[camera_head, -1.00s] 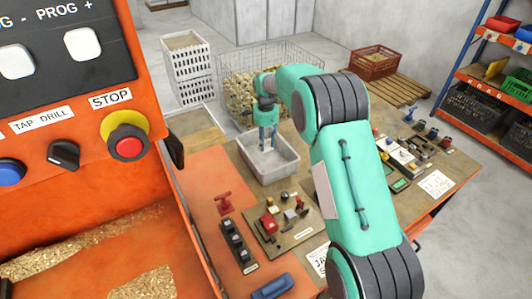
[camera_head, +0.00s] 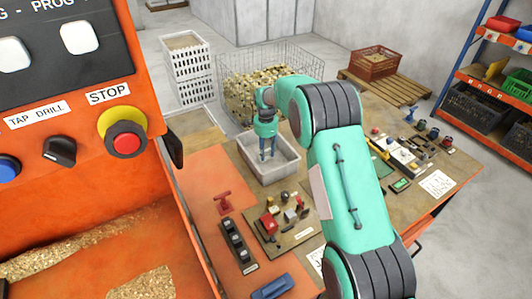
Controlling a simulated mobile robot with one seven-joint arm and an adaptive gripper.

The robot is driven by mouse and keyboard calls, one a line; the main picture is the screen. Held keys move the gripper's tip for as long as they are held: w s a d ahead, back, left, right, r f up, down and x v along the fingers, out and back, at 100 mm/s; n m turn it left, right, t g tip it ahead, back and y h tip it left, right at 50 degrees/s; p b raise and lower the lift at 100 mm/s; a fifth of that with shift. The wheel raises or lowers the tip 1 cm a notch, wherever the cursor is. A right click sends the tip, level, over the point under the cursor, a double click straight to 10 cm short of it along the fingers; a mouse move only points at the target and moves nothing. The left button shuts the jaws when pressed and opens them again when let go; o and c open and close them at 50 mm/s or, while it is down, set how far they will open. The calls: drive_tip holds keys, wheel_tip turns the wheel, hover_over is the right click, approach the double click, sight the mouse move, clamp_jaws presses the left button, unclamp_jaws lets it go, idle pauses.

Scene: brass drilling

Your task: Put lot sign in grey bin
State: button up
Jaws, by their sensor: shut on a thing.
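The grey bin (camera_head: 283,169) stands on the work table just beyond a brown board of small parts. My gripper (camera_head: 268,158) points down into the bin, its fingertips below the rim level in the picture. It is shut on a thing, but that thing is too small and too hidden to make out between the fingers. I cannot tell the lot sign apart from here. The bin's visible floor looks empty.
A wire basket of brass parts (camera_head: 251,98) stands behind the bin, with white crates (camera_head: 188,70) to its left. A board of small parts (camera_head: 285,228) and a dark block (camera_head: 237,243) lie in front. The orange machine (camera_head: 90,200) fills the left side.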

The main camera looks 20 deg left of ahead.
sight(266, 151)
idle(0.3)
drive_tip(key=o, duration=1.2)
drive_tip(key=shift+r, duration=0.1)
wheel_tip(266, 151, up, 12)
drive_tip(key=shift+f+p, duration=0.1)
drive_tip(key=shift+p, duration=0.9)
